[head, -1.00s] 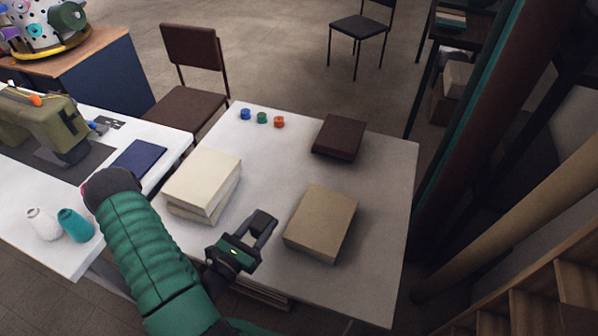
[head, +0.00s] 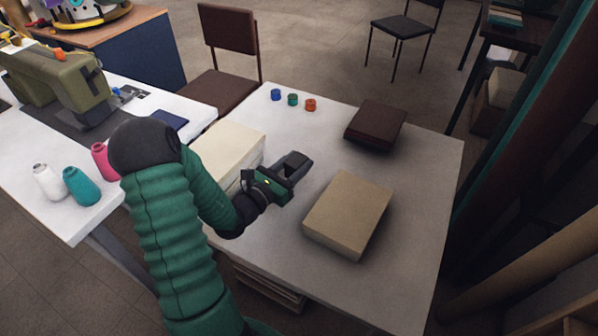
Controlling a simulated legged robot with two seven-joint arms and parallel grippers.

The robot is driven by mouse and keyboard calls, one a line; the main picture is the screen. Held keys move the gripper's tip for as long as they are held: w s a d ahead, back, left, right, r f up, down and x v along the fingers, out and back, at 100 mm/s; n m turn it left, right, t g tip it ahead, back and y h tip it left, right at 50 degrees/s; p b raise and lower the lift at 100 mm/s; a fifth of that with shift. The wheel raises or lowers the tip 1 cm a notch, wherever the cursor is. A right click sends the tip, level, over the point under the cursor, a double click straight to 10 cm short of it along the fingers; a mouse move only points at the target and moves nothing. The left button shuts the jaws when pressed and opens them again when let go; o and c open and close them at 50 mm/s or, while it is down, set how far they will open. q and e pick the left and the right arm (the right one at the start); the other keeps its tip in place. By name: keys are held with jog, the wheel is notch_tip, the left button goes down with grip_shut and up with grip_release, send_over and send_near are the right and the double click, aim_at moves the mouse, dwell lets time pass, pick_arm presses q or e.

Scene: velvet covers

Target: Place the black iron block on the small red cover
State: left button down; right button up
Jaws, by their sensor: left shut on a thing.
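My left gripper (head: 291,171) is above the white table, between the cream stack and the beige stack. It is shut on a small dark block, the black iron block (head: 296,161), which is hard to tell apart from the dark fingers. A dark reddish-brown cover (head: 377,122), the only reddish one I see, lies at the far right of the table with nothing on it. The gripper is apart from it, nearer to me and to its left. My right gripper is not in view.
A beige stack (head: 348,214) lies at the right and a cream stack (head: 228,150) at the left of the white table (head: 420,190). Small blue, green and red spools (head: 293,100) stand at the far edge. A sewing machine (head: 62,80) is on the left table.

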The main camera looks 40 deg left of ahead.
aim_at(299, 165)
pick_arm(q)
jog(key=shift+w+a, duration=0.4)
jog(key=shift+w, duration=0.2)
jog(key=shift+w+a, duration=0.35)
jog(key=shift+w, duration=0.2)
notch_tip(299, 165, down, 4)
jog(key=shift+r+b, duration=0.15)
jog(key=shift+b, duration=0.85)
jog(key=shift+r, duration=0.1)
jog(key=c, duration=0.8)
grip_release()
jog(key=shift+d, duration=0.1)
jog(key=shift+s, duration=0.1)
